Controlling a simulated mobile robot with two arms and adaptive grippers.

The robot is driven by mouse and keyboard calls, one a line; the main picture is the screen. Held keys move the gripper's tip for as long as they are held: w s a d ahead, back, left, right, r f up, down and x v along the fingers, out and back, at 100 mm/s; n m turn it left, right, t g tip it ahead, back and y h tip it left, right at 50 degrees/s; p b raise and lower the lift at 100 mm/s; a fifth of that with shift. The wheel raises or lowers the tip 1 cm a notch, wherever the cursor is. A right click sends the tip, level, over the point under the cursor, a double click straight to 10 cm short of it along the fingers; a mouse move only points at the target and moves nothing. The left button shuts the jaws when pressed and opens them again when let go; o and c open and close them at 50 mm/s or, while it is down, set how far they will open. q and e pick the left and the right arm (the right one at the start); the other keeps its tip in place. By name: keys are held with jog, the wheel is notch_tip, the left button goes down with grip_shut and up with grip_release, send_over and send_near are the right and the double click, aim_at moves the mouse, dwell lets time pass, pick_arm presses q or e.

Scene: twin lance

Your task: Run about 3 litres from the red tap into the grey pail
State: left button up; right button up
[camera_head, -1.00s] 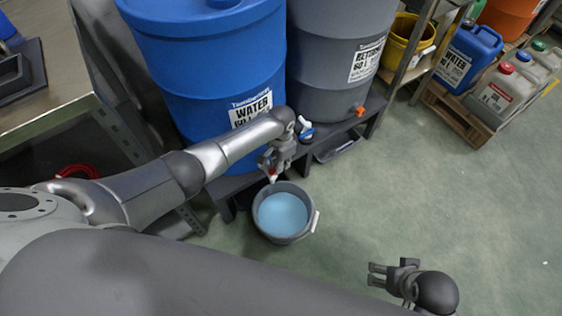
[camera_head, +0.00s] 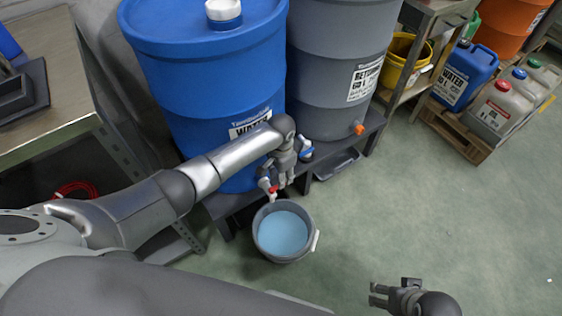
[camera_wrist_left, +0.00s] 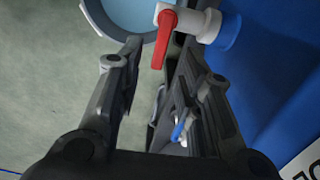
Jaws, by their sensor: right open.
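The red tap (camera_head: 271,190) is a white tap with a red handle, low on the blue drum (camera_head: 203,100). Its red handle (camera_wrist_left: 164,40) shows large in the left wrist view, and I cannot tell whether the tap runs. The grey pail (camera_head: 259,247) stands on the floor below it, with light blue water (camera_head: 283,233) inside. The pail's edge (camera_wrist_left: 150,36) also shows behind the tap in the left wrist view. My left gripper (camera_head: 280,184) is beside the tap, its fingers (camera_wrist_left: 158,48) apart and empty, close to the handle. My right gripper (camera_head: 375,295) is open and empty over the floor.
A second tap with a blue handle (camera_head: 306,152) is right of my left gripper. A grey drum (camera_head: 318,100) with an orange tap (camera_head: 359,129) stands on the same dark stand (camera_head: 372,138). Several jerrycans sit on a pallet (camera_head: 468,139) at the right. The floor right of the pail is clear.

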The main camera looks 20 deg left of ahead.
pick_arm(q)
notch_tip(320, 180, up, 8)
jog(key=shift+r, duration=0.1)
dwell(0.6)
